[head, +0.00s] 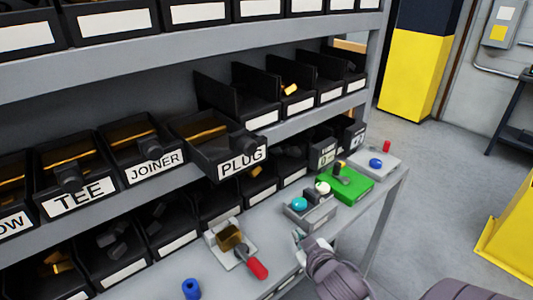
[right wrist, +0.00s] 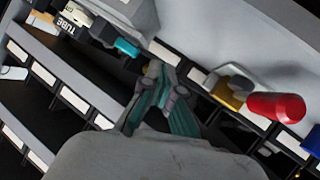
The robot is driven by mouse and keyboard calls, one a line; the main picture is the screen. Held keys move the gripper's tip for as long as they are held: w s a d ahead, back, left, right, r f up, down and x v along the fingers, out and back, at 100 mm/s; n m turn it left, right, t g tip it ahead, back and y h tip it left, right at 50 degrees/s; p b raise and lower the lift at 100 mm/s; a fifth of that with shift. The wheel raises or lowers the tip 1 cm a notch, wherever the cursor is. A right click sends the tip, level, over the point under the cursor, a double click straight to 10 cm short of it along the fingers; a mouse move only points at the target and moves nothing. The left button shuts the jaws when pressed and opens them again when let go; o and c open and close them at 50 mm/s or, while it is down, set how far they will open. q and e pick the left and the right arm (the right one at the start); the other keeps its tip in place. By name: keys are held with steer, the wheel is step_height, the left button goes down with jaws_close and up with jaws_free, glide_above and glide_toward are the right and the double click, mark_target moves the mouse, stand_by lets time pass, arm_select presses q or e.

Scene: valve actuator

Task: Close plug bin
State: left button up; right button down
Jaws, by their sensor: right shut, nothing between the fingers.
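The black plug bin (head: 242,162) sits on the middle shelf with a white PLUG label on its front. It juts out past the bins beside it and tilts down toward the front. Dark and brass-coloured parts show in it. My right gripper (head: 300,238) is low in the head view, over the workbench and apart from the bin, to its lower right. In the right wrist view its fingers (right wrist: 155,92) are together with nothing between them. I cannot make out the plug bin in the right wrist view. My left gripper is not in view.
The joiner bin (head: 155,160) and tee bin (head: 70,190) stand left of the plug bin. The bench holds a red-handled valve (head: 240,250), a button box (head: 308,208), a green fixture (head: 345,184) and a blue ring (head: 191,289). Open floor lies to the right.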

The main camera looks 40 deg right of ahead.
steer(key=w+d+r+n+t+y, duration=0.15)
steer(key=r+n+t+y, duration=0.45)
steer(key=r, duration=0.7)
steer(key=d+r+n+t+y, duration=0.2)
steer(key=r+n+t+y, duration=0.4)
steer(key=r, duration=0.7)
steer(key=s+a+r+n+g+y, duration=0.25)
steer(key=n+g+y, duration=0.35)
steer(key=n, duration=0.4)
steer(key=n+g+p, duration=0.5)
steer(key=n+g, duration=0.1)
steer(key=g, duration=0.1)
glide_toward(247, 152)
steer(key=s+a+x, duration=0.1)
steer(key=x, duration=0.4)
steer(key=shift+w+y, duration=0.3)
steer(key=shift+w, duration=0.6)
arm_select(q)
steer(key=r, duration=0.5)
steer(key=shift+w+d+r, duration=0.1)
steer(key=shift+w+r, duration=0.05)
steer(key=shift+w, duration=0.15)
